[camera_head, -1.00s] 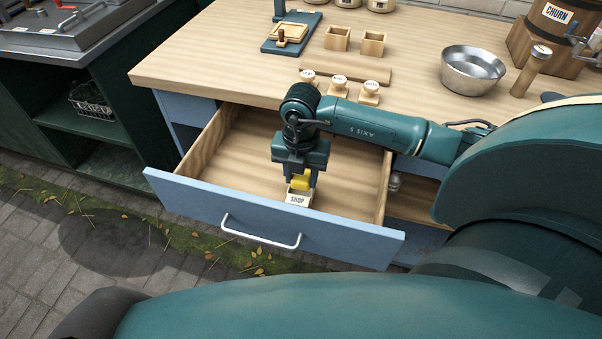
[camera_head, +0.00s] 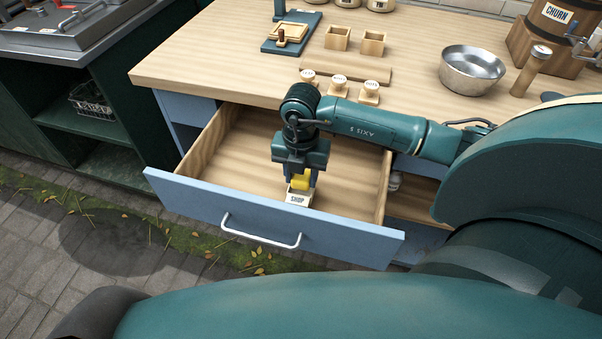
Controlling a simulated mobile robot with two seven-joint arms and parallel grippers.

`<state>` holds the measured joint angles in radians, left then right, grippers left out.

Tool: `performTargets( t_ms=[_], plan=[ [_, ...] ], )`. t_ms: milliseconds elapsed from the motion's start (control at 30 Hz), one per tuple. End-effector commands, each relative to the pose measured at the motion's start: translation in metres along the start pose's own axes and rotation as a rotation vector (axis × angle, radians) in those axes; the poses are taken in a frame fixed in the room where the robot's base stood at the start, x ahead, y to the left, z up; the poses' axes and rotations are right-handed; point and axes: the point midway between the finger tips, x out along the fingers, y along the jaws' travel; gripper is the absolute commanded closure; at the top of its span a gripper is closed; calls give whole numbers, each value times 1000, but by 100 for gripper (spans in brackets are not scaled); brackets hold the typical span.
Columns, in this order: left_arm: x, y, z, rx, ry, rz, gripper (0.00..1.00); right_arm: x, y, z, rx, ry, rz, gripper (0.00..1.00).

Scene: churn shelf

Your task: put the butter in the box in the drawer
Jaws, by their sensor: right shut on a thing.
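The blue-fronted drawer (camera_head: 185,198) stands open below the worktop, its wooden inside bare apart from one box. A small pale box labelled SHOP (camera_head: 297,199) sits in the drawer close behind the front panel. My right gripper (camera_head: 301,180) points down right over this box. It is shut on the yellow butter (camera_head: 301,182), which is at the box's opening. I cannot tell whether the butter touches the bottom of the box, as the fingers and the box's front wall hide its lower part. My left gripper is not in view.
On the wooden worktop (camera_head: 215,60) stand several stamps (camera_head: 339,83), two small wooden boxes (camera_head: 337,38), a blue board with a wooden frame (camera_head: 290,33), a metal bowl (camera_head: 471,70) and the churn (camera_head: 548,35). The drawer's left part is free.

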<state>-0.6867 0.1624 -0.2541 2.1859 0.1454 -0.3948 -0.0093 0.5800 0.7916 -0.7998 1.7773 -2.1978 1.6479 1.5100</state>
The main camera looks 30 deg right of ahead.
Motion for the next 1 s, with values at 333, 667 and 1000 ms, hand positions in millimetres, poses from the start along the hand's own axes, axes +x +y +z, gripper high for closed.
performTargets(
  t_ms=[333,667,1000],
  plan=[
    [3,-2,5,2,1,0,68,8,0,0,0,0,0,83],
    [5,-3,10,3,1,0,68,16,0,0,0,0,0,83],
    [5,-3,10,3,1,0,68,17,0,0,0,0,0,83]
  ],
)
